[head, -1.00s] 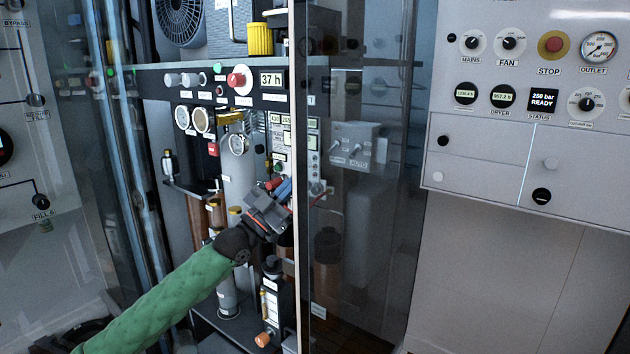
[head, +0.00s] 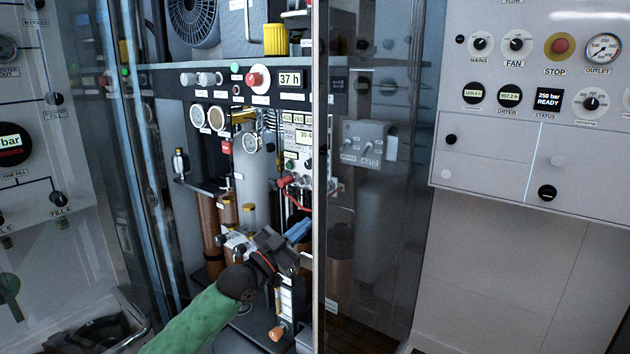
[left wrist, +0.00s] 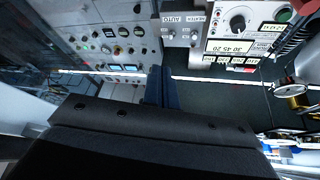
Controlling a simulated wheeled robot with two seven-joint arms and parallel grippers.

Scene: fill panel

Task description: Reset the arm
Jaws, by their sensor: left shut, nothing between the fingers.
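My left arm comes in from the bottom of the head view in a green sleeve. Its gripper (head: 299,230) is in front of the open cabinet's lower part, left of the glass door's edge. The blue fingers are together with nothing between them. In the left wrist view the closed fingers (left wrist: 160,86) point toward the panels and touch nothing that I can see. My right gripper is in neither view.
The open cabinet holds gauges (head: 252,142), brown cylinders (head: 209,225), red-handled valves and a yellow part (head: 275,39). The glass door (head: 370,200) stands just right of my gripper. A control panel (head: 535,100) is at the right, a fill panel (head: 30,130) at the left.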

